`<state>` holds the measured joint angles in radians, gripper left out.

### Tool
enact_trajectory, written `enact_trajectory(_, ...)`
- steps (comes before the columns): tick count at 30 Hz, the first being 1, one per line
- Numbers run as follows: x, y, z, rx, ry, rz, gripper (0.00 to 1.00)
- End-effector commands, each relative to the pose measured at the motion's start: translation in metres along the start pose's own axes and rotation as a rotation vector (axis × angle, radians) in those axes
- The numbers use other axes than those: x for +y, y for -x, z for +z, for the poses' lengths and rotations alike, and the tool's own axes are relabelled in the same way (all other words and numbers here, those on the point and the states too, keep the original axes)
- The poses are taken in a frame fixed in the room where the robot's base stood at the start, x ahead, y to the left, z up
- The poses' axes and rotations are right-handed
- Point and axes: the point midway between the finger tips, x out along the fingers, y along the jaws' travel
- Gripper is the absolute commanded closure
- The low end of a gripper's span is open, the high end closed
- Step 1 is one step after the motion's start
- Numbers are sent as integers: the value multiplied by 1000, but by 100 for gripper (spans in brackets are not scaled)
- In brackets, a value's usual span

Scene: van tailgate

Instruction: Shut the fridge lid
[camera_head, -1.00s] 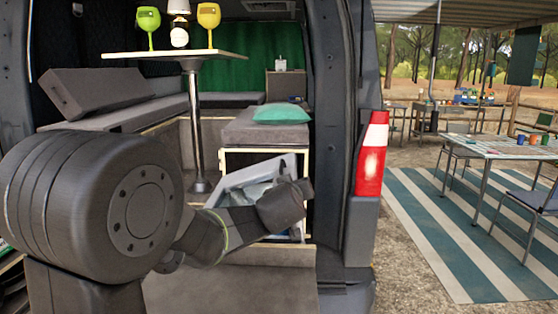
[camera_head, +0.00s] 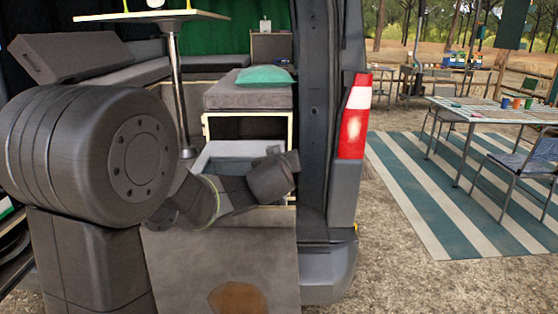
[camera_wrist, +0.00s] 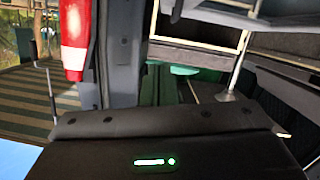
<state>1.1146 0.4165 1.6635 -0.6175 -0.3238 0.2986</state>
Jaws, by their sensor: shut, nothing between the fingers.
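The fridge (camera_head: 208,152) is a pale grey box in the van's rear, below the bench. It shows a light rim and a bluish-grey area inside that rim. My arm covers its front and right parts, and no raised lid stands out clearly; I cannot tell whether the lid lies flat or the box is open. My gripper (camera_head: 283,168) is shut and empty, a dark shape at the fridge's right side. Its fingertips are not distinct, and touching cannot be told. The wrist view appears upside down; a pale grey edge, probably the fridge's (camera_wrist: 270,18), shows at its top.
The bench with a green cushion (camera_head: 265,76) is behind the fridge. A table post (camera_head: 178,95) stands to the left. The van's right pillar and tail lamp (camera_head: 354,118) are close on the right. Outside are a striped mat (camera_head: 435,190) and a table (camera_head: 490,108).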

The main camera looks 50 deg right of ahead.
Motion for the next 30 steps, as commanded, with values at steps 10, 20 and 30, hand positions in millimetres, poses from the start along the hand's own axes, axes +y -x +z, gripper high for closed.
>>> enact_trajectory(10,17,16,-65,2,1,2,100)
enact_trajectory(20,22,22,-86,-1,2,1,100)
enact_trajectory(30,22,22,-86,0,1,1,100)
